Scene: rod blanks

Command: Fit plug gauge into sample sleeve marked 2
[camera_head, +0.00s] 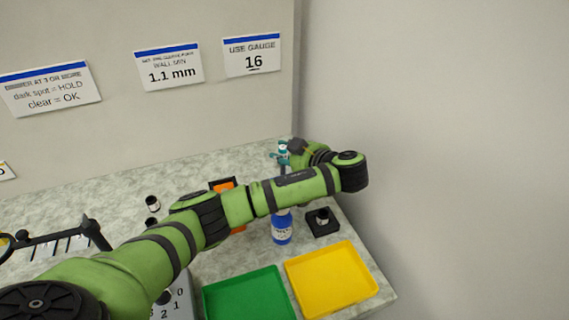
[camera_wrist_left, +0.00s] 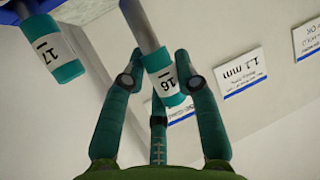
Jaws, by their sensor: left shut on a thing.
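In the left wrist view, my left gripper (camera_wrist_left: 157,85) is shut on a plug gauge (camera_wrist_left: 166,82) with a grey rod and a white and teal handle labelled 16. A second gauge labelled 17 (camera_wrist_left: 54,52) shows apart to the left, beside a blue surface. In the head view, my left gripper (camera_head: 284,157) is at the far back right of the bench. I cannot tell which sleeve is the one marked 2.
A green tray (camera_head: 249,299) and a yellow tray (camera_head: 331,281) lie at the front right. Behind them stand a blue bottle (camera_head: 282,231) and a black holder (camera_head: 322,229). A small dark-topped cylinder (camera_head: 152,204) and a black rack (camera_head: 91,233) are left. My arm crosses the bench.

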